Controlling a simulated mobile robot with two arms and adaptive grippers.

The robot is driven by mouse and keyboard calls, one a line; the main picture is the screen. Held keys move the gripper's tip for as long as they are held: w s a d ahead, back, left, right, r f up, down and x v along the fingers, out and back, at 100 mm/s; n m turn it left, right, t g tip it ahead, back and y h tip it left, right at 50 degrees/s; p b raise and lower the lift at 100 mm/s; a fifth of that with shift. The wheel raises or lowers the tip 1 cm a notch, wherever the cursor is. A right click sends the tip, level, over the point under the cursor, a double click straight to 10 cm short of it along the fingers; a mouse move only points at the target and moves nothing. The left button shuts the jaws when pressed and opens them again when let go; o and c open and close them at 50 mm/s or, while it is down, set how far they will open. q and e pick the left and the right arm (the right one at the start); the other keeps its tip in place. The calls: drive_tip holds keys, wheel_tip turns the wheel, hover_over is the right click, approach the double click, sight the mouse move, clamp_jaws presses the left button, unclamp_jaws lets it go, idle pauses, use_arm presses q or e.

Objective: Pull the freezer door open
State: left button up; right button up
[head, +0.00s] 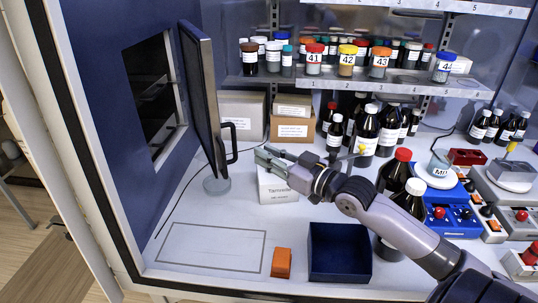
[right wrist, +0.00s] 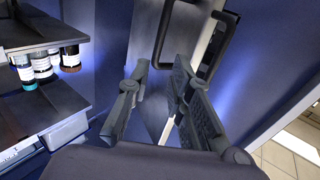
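The freezer door (head: 202,95) is a dark panel standing out from the blue wall, open at a wide angle. The freezer's opening (head: 150,95) shows dark shelves inside. My left gripper is not in view.
A white carton (head: 277,190) stands beneath my right gripper. A round grey disc (head: 217,185) lies below the door. Boxes and bottles (head: 365,130) stand behind. A blue bin (head: 339,252) and an orange block (head: 281,263) are in front. The outlined area (head: 212,247) is clear.

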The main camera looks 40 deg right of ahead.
sight(225, 171)
drive_tip(key=shift+a, duration=0.1)
drive_tip(key=shift+c, duration=0.8)
drive_tip(key=a+f+n, duration=0.1)
drive_tip(key=a+n, duration=0.1)
drive_tip(key=a+f+n+p, duration=0.1)
drive_tip(key=a+n, duration=0.2)
drive_tip(key=s+a+n+g, duration=0.1)
drive_tip(key=a+n, duration=0.2)
drive_tip(key=shift+f+p, duration=0.35)
drive_tip(key=shift+f, duration=0.05)
clamp_jaws()
drive_tip(key=s+a+r+n+t+h+p, duration=0.15)
drive_tip(key=a+r+n, duration=0.25)
drive_tip(key=a+n, duration=0.4)
drive_tip(key=w+b, duration=0.1)
drive_tip(key=w, duration=0.9)
drive_tip(key=shift+s+d+f+n+h+b, duration=0.1)
drive_tip(key=shift+s+d+b, duration=0.1)
drive_tip(key=shift+d, duration=0.4)
drive_tip(key=shift+s+d+f+n+h+b, duration=0.15)
drive_tip(key=shift+s+d, duration=0.1)
drive_tip(key=shift+d, duration=0.4)
drive_tip(key=shift+s+d+f+n+h+b, duration=0.1)
drive_tip(key=shift+s+d, duration=0.1)
drive_tip(key=shift+d, duration=0.4)
